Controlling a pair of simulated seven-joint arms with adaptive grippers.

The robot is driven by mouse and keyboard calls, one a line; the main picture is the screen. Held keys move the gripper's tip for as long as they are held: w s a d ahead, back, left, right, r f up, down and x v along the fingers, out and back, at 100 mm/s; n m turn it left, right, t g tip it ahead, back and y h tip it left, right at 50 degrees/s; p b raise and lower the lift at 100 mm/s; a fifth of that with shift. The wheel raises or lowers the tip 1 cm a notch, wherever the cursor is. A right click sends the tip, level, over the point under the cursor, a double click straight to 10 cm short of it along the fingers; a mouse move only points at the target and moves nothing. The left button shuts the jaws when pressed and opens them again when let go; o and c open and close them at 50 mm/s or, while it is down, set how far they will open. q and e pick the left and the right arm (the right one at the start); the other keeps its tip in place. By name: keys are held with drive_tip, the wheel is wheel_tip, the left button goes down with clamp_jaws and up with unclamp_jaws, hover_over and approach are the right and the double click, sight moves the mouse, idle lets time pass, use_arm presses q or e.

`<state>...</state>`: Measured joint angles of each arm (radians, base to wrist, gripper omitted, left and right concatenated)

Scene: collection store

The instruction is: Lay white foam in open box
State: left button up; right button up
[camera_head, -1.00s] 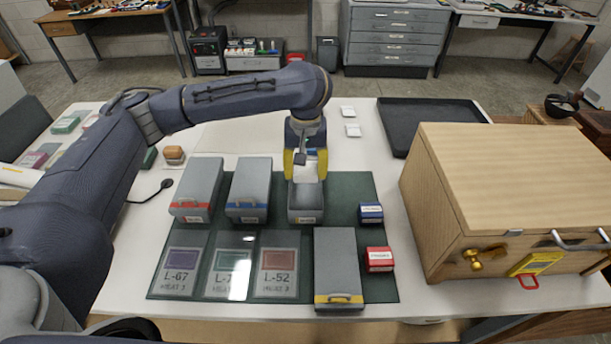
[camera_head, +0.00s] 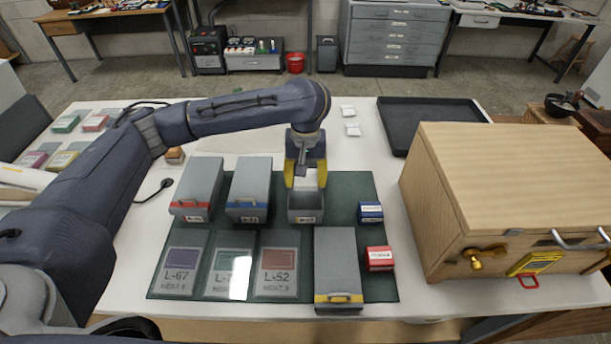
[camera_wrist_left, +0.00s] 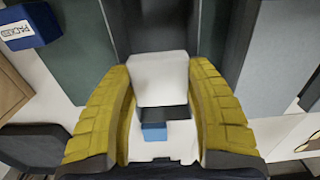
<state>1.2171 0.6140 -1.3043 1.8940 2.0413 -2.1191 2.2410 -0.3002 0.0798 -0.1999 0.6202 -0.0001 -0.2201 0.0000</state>
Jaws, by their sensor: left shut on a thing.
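The white foam (camera_head: 307,180) is a small pale block between the yellow fingers of my left gripper (camera_head: 305,180). In the left wrist view the foam (camera_wrist_left: 160,75) sits between both yellow pads, and my left gripper (camera_wrist_left: 162,78) is shut on it. The open box (camera_head: 306,216) is a grey lidless box on the green mat. The gripper is over its rear part, fingers pointing down. In the left wrist view, the box's dark interior (camera_wrist_left: 155,25) shows beyond the foam. Whether the foam touches the box floor is hidden. My right gripper is not in view.
Closed grey boxes with red (camera_head: 197,190) and blue (camera_head: 249,190) bands stand left of the open box. A yellow-banded box (camera_head: 339,265) lies in front right. Small blue (camera_head: 370,212) and red (camera_head: 378,258) boxes are nearby. A wooden chest (camera_head: 505,190) stands right.

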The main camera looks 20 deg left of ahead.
use_arm(q)
drive_tip(key=shift+f, duration=0.2)
drive_tip(key=o, duration=0.8)
drive_tip(key=shift+f, duration=0.1)
drive_tip(key=shift+c, duration=0.2)
drive_tip(key=shift+r, duration=0.2)
wheel_tip(320, 180, up, 13)
idle(0.3)
idle(0.4)
